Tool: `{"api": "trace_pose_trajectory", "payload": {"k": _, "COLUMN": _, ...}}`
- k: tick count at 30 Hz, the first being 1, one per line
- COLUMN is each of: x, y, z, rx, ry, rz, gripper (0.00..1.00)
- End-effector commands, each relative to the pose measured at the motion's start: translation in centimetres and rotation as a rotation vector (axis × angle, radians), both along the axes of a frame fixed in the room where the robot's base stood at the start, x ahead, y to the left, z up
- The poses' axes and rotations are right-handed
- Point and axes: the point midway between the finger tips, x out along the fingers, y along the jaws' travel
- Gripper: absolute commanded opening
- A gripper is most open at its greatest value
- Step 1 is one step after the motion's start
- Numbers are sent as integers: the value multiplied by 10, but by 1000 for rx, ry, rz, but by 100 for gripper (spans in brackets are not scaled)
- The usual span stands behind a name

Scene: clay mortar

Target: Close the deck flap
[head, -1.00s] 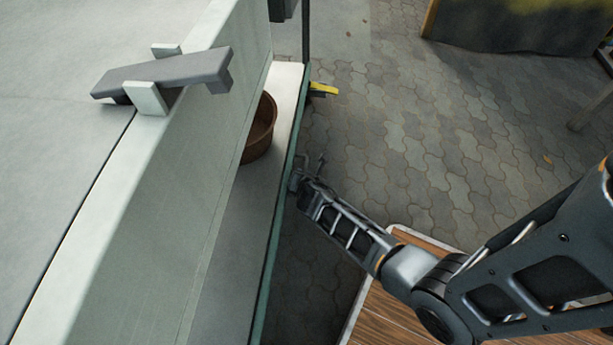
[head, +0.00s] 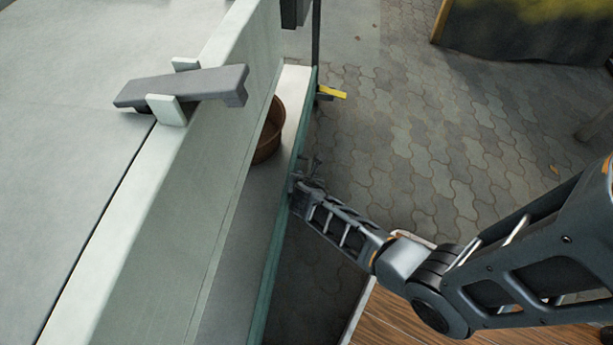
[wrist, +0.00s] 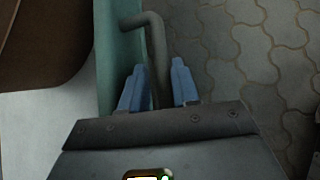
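A teal-edged panel (head: 273,254) runs along the outer side of a pale ledge. I take it to be the deck flap, though I cannot be sure. A grey bent rod handle (wrist: 155,38) stands at its teal face in the wrist view. My gripper (wrist: 157,88) has its blue fingertips on either side of this rod, with a visible gap at the right finger. In the head view my gripper (head: 306,182) is low beside the teal edge, and its fingers are too small to read there.
A brown pot (head: 268,140) stands on the pale ledge behind the teal edge. A grey latch bar (head: 190,86) lies across pale brackets on the upper deck at left. A yellow piece (head: 332,92) sticks out near the far end. Paved ground (head: 420,150) at right is open.

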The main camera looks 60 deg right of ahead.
Motion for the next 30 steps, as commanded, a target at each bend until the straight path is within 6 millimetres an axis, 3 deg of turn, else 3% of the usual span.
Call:
{"api": "trace_pose_trajectory", "payload": {"k": 11, "x": -2, "y": 1, "z": 4, "rx": -1, "ry": 1, "rz": -3, "gripper": 39}}
{"api": "trace_pose_trajectory", "payload": {"k": 21, "x": -20, "y": 32, "z": 41, "rx": -1, "ry": 1, "rz": -2, "gripper": 39}}
{"api": "trace_pose_trajectory", "payload": {"k": 30, "x": -29, "y": 47, "z": 55, "rx": -1, "ry": 2, "rz": -2, "gripper": 39}}
